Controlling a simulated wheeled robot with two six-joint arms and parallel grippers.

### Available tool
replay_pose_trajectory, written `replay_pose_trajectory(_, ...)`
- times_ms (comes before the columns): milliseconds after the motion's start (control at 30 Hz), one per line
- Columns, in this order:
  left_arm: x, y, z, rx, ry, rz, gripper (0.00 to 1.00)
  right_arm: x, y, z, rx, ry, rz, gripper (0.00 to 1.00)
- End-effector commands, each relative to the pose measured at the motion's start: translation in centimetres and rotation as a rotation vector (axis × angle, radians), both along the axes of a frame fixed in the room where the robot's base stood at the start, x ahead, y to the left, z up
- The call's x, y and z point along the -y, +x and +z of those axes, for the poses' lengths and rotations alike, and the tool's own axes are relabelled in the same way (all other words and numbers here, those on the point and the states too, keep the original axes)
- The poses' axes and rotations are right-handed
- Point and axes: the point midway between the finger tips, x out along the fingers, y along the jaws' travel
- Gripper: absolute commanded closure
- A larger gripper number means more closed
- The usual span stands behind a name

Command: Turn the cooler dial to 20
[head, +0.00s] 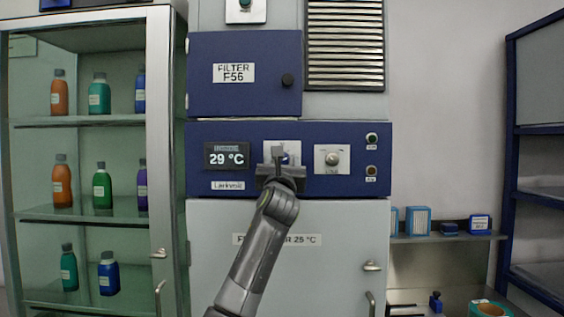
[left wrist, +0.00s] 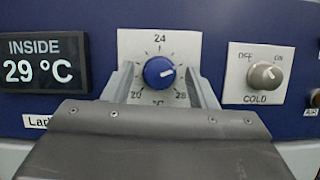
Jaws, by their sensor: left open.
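The cooler dial is a blue knob (left wrist: 159,72) on a white plate marked 20 at lower left, 24 at top and 28 at lower right. Its white pointer aims right and slightly up, between 24 and 28. In the head view the gripper mostly hides the dial; its white plate (head: 270,147) shows behind. My left gripper (head: 281,156) is in front of the dial, open, with one finger on each side of the knob. I cannot tell whether the fingers touch it. The display (head: 227,156) reads 29 °C, with INSIDE above it in the wrist view. My right gripper is out of view.
Right of the dial is a grey COLD knob (left wrist: 265,75) with OFF and ON marks. A filter door (head: 244,98) is above the panel, and a lower door (head: 340,240) with handles is below. A glass cabinet (head: 160,120) with bottles stands left.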

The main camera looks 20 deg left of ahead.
Motion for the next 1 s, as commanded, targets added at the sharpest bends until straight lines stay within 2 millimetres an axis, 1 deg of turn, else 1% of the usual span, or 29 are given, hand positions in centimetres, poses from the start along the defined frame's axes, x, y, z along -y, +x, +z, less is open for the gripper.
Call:
replay_pose_trajectory(167, -0.02, -0.01, 0.01, 0.0, 0.0, 0.0, 0.48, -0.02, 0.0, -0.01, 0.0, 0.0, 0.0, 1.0)
replay_pose_trajectory(200, -0.02, -0.01, 0.02, 0.0, 0.0, 0.0, 0.51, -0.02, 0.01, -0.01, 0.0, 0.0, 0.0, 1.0)
replay_pose_trajectory(500, 0.0, -0.02, 0.02, 0.0, 0.0, 0.0, 0.9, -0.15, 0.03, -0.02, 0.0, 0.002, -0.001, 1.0)
replay_pose_trajectory(533, 0.0, -0.02, 0.02, 0.0, 0.0, 0.0, 0.93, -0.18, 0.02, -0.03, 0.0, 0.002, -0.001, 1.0)
replay_pose_trajectory(767, 0.04, -0.02, -0.01, 0.006, -0.019, -0.001, 0.93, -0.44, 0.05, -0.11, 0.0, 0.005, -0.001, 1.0)
replay_pose_trajectory(1000, 0.15, 0.01, 0.0, 0.035, -0.122, 0.0, 0.93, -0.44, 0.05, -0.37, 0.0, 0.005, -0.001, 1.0)
